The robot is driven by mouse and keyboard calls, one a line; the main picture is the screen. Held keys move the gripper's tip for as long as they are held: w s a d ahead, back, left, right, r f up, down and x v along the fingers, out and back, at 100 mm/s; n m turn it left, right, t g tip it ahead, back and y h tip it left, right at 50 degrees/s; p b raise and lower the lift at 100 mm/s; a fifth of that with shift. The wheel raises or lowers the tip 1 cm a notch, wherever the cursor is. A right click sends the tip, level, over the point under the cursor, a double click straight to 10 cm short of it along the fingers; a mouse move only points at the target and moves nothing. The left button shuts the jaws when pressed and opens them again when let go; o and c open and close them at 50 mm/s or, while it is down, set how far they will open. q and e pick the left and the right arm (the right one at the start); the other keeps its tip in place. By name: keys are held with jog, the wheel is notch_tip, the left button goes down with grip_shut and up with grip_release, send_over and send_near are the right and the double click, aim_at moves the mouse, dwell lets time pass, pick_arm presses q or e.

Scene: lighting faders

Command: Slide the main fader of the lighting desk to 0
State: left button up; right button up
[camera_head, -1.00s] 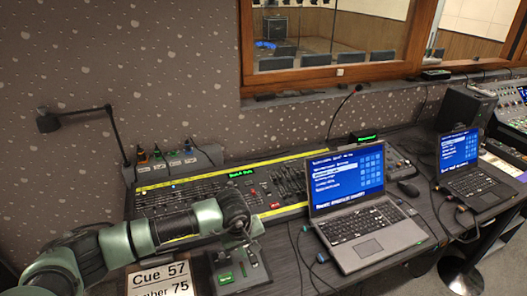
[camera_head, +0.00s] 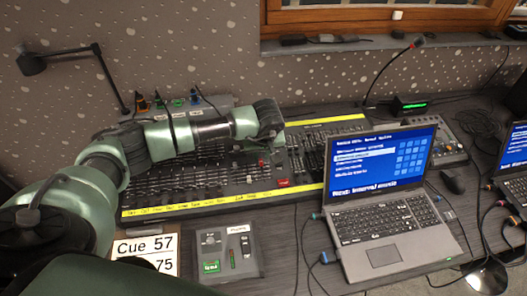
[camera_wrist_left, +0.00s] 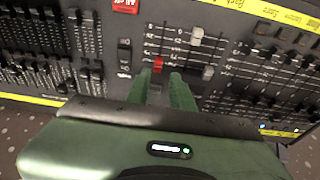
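The lighting desk (camera_head: 160,206) is a long dark console with rows of faders and yellow label strips. A red fader cap (camera_head: 261,163) shows on it just below my left gripper (camera_head: 268,140). In the left wrist view, this red cap (camera_wrist_left: 158,65) lies in a slot, with a white cap (camera_wrist_left: 196,35) and a grey cap (camera_wrist_left: 208,72) on neighbouring slots. The two green fingers of my left gripper (camera_wrist_left: 161,82) are apart, with the red cap between or just beyond their tips. Contact cannot be told. My right gripper is not in view.
An open laptop (camera_head: 380,222) stands right of the desk's front. A red button (camera_wrist_left: 126,5) is near the faders. A black lamp (camera_head: 33,63) stands behind.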

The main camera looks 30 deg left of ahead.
aim_at(261, 162)
pick_arm(q)
jog(key=b+x, duration=0.3)
jog(key=x, duration=0.2)
jog(key=shift+d, duration=0.15)
jog(key=shift+b+x, duration=0.8)
jog(key=shift+b, duration=0.35)
jog(key=shift+w+r, duration=0.1)
grip_shut()
jog(key=shift+s+d+f+p, duration=0.1)
jog(key=shift+s+d+p, duration=0.15)
jog(key=shift+s+d, duration=0.45)
jog(key=shift+s+d+f+p, duration=0.2)
jog(key=shift+s+d, duration=0.3)
jog(key=shift+s, duration=0.4)
jog(key=shift+s+d+f+p, duration=0.1)
jog(key=shift+s+d+p, duration=0.2)
jog(key=shift+s+d, duration=0.4)
grip_release()
jog(key=shift+a, duration=0.1)
jog(key=shift+r, duration=0.1)
